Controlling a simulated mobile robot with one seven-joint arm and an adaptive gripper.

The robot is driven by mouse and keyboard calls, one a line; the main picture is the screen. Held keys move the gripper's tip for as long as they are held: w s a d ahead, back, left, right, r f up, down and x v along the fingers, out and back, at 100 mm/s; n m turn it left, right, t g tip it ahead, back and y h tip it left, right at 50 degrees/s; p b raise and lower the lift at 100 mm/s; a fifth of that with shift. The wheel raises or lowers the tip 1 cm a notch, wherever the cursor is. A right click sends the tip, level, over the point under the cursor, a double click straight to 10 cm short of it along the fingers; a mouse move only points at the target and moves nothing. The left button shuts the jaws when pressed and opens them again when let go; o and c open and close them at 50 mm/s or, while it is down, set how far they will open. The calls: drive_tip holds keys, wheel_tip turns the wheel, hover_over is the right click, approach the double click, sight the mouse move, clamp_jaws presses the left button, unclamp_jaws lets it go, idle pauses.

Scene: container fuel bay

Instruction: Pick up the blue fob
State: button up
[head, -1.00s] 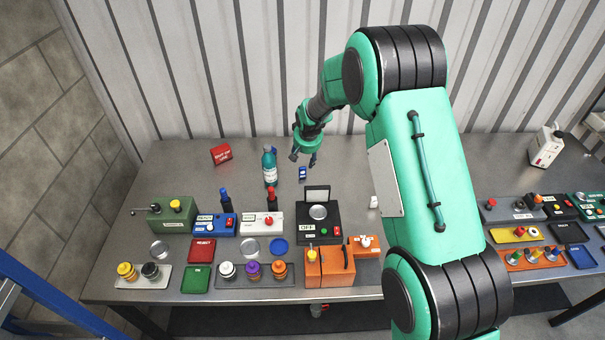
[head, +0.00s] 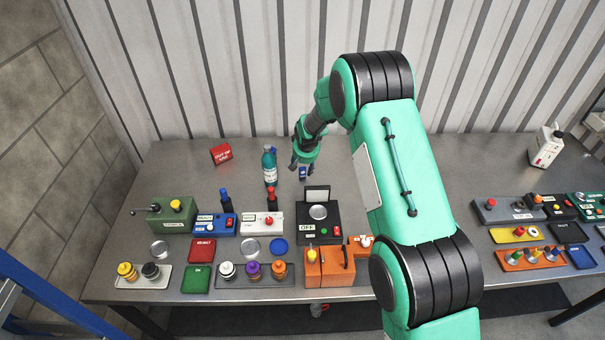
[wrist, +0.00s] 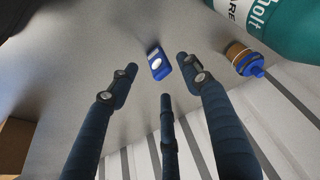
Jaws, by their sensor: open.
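The blue fob (head: 302,175) lies on the grey bench behind the black OFF box, right of a teal bottle. In the wrist view the fob (wrist: 159,64) is small and blue with a pale round spot, lying just past my fingertips and between them. My gripper (head: 303,165) is above the fob in the head view and partly covers it. In the wrist view my gripper (wrist: 157,76) has its three dark fingers spread, with nothing between them. I cannot tell the exact height of the fingertips above the bench.
The teal bottle (head: 269,170) stands close on the left; a small blue-capped container (wrist: 240,57) shows near it. In front are the black OFF box (head: 318,226) with a raised lid and a red-topped bottle (head: 272,201). A red block (head: 221,154) lies farther left.

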sight(303, 168)
drive_tip(key=shift+f, duration=0.1)
idle(0.3)
drive_tip(key=shift+x, duration=2.5)
drive_tip(key=shift+w, duration=0.1)
drive_tip(key=c, duration=0.9)
